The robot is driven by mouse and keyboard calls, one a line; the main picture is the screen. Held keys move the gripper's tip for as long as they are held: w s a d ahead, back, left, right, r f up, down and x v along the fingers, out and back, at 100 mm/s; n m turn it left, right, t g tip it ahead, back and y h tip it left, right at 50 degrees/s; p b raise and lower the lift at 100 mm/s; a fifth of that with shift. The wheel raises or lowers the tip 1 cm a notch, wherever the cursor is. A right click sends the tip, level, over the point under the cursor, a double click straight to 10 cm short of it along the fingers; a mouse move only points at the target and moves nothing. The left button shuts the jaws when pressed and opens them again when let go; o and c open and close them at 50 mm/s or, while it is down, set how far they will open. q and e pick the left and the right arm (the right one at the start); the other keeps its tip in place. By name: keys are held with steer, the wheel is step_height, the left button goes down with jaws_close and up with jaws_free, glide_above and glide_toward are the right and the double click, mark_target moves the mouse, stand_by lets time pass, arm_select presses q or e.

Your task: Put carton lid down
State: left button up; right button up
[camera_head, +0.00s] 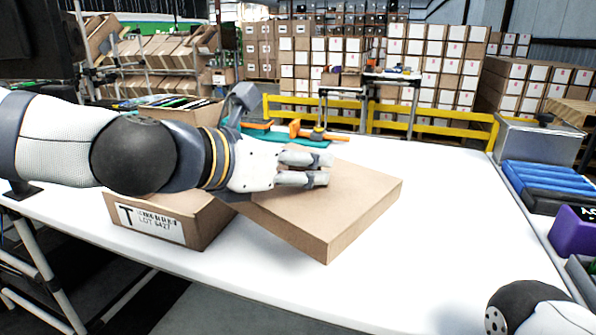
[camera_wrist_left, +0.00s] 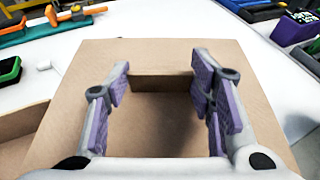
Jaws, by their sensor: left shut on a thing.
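The carton lid (camera_head: 345,215) is a flat, square tan cardboard piece right of the carton. My left gripper (camera_head: 318,170) is over its top, shut on it. In the left wrist view the two fingers (camera_wrist_left: 162,100) with purple pads stand apart, on either side of a square brown part in the middle of the lid (camera_wrist_left: 90,75). I cannot tell if this part is raised or recessed. The labelled carton (camera_head: 205,222) stands on the table, partly behind my left arm. Whether the lid touches the table is unclear. My right gripper is out of view.
The white table (camera_head: 430,240) is clear to the right of the lid. Orange-handled tools (camera_head: 320,133) lie behind it. Blue items (camera_head: 545,185) and a purple bin (camera_head: 575,232) line the right edge. Part of my right arm shows at the bottom right.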

arm_select(q)
steer(key=shift+f, duration=0.8)
steer(key=o, duration=1.2)
steer(key=shift+r, duration=0.1)
steer(key=shift+c, duration=0.2)
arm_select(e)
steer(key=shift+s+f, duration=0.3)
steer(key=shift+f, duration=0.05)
arm_select(q)
steer(key=shift+r, duration=0.1)
steer(key=shift+s+a+r, duration=0.2)
steer(key=shift+s+r, duration=0.05)
steer(key=shift+r, duration=0.25)
steer(key=shift+s+a+r, duration=0.15)
steer(key=shift+s+r, duration=0.05)
steer(key=shift+r, duration=0.25)
steer(key=p+v, duration=0.3)
steer(key=v, duration=0.7)
steer(key=shift+s+a, duration=0.25)
steer(key=shift+s, duration=0.1)
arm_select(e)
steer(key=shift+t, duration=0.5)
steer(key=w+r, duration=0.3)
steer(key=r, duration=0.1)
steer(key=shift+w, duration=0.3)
